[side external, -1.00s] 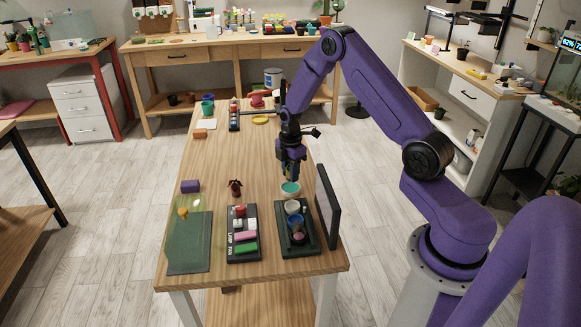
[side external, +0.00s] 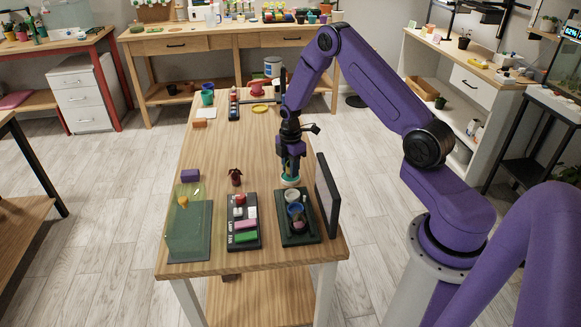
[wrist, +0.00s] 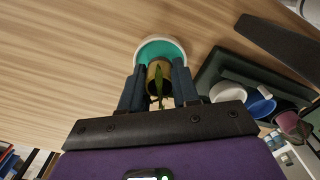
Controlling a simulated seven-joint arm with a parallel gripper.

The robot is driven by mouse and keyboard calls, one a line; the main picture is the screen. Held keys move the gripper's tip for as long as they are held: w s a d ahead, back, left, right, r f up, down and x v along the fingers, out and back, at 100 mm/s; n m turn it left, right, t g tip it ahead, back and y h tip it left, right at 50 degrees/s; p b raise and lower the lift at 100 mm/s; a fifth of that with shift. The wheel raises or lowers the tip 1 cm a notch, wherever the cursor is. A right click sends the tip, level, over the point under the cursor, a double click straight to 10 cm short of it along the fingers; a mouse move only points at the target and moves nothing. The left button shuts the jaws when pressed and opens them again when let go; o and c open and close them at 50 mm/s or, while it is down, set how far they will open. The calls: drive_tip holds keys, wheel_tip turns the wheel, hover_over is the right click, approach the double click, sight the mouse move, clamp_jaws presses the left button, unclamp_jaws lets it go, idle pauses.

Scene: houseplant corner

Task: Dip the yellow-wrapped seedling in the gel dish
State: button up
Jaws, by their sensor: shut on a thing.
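The gel dish (side external: 289,184), a small pale round dish with teal gel, stands on the table just behind the dark tray. In the wrist view its teal inside (wrist: 147,50) lies just past my fingertips. My gripper (wrist: 158,73) is shut on the yellow-wrapped seedling (wrist: 153,72), an ochre roll with green leaves showing towards the camera. The far end of the wrap lies over the dish opening. I cannot tell whether it touches the gel. In the side view my gripper (side external: 291,172) is directly over the dish, pointing down, and hides the seedling.
A dark tray (side external: 311,238) with cups stands in front of the dish, and a dark upright panel (side external: 327,197) is close on the right. A button box (side external: 235,246), a small dark-red plant (side external: 236,177) and a purple block (side external: 190,175) are to the left. The table's middle is clear.

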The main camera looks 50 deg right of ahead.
drive_tip(key=shift+f, duration=0.55)
idle(0.6)
idle(0.5)
drive_tip(key=shift+r, duration=3.05)
